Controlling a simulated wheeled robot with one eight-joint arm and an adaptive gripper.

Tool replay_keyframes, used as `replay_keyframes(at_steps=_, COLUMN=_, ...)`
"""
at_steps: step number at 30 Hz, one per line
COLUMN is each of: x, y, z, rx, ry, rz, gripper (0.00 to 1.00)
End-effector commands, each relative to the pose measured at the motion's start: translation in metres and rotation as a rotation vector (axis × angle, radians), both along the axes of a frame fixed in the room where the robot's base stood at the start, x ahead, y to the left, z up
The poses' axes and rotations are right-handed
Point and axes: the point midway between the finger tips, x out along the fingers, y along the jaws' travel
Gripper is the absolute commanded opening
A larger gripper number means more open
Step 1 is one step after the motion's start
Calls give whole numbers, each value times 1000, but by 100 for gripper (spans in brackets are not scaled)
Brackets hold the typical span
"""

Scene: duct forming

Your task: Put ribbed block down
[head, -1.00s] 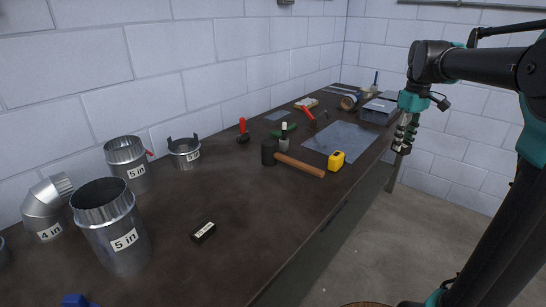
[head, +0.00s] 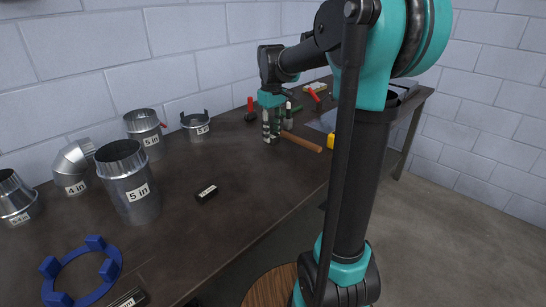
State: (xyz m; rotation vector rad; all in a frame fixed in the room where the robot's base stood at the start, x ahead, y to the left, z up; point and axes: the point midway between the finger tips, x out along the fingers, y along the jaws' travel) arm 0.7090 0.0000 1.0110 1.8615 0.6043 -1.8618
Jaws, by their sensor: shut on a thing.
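My gripper (head: 271,134) points down over the workbench, in front of the hammer in the head view. Its fingers are shut on a small dark thing, taken to be the ribbed block. The fingers hide most of it, and its ribs cannot be made out clearly. The gripper hangs above or close to the bench top (head: 235,165); I cannot tell whether the held thing touches the surface.
A black labelled block (head: 206,194) lies on the bench, nearer than the gripper. Metal duct pieces, including a 5 in pipe (head: 130,185), stand at left. A blue ring (head: 84,268) lies front left. A hammer handle (head: 302,142) is right of the gripper. The middle bench is clear.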

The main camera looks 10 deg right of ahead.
Motion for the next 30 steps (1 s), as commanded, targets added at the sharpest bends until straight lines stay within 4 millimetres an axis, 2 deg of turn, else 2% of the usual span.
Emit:
replay_keyframes(at_steps=3, x=0, y=0, z=-29, rx=0, ry=0, rz=0, gripper=0)
replay_keyframes(at_steps=9, x=0, y=0, z=-62, rx=0, ry=0, rz=0, gripper=0)
replay_keyframes(at_steps=14, x=0, y=0, z=-72, rx=0, ry=0, rz=0, gripper=0)
replay_keyframes(at_steps=21, x=0, y=0, z=-102, rx=0, ry=0, rz=0, gripper=0)
replay_keyframes(at_steps=30, x=0, y=0, z=-107, rx=0, ry=0, rz=0, gripper=0)
